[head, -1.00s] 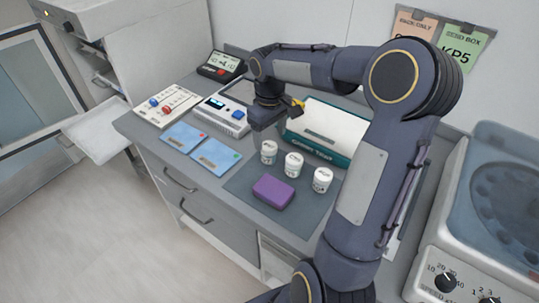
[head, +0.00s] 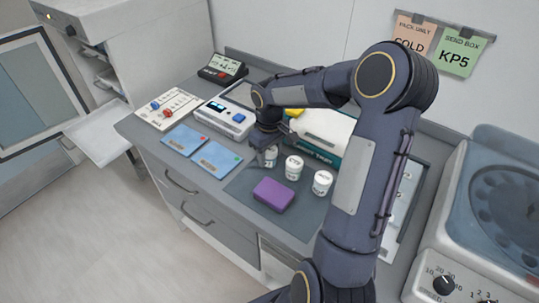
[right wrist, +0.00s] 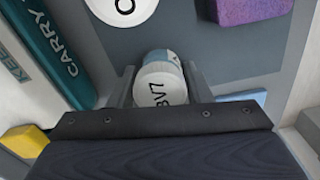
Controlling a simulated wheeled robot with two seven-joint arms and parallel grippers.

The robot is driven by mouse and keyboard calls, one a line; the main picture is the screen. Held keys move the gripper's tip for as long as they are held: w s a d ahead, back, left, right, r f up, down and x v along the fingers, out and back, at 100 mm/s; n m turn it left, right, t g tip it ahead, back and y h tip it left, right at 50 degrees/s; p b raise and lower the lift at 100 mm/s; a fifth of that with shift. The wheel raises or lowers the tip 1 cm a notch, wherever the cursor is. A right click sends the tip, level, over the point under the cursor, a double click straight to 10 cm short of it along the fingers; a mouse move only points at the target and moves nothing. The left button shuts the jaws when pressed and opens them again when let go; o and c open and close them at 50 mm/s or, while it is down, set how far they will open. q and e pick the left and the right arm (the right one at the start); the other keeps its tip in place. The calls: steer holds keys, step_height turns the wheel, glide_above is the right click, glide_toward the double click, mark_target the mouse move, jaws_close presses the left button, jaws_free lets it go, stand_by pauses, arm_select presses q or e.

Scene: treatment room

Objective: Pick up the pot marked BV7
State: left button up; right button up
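The pot marked BV7 (right wrist: 157,88) is a white-lidded pot between the two fingers of my right gripper (right wrist: 160,85) in the right wrist view. The fingers stand apart on either side of it, and any gap is very narrow. In the head view my right gripper (head: 265,147) is down at the leftmost of three white pots (head: 271,158) and partly hides it. That pot stands on the dark mat (head: 240,184). The other two pots, a middle one (head: 293,168) and a right one (head: 322,183), stand apart from it. My left gripper is not in view.
A purple block (head: 273,195) lies in front of the pots. A teal and white carry box (head: 320,140) stands close behind, with a yellow piece (right wrist: 22,145) near it. Blue cards (head: 215,158) and a white device (head: 226,116) lie left. A round-bowled machine (head: 500,210) stands right.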

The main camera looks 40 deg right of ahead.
steer(key=c, duration=0.5)
steer(key=shift+r, duration=0.2)
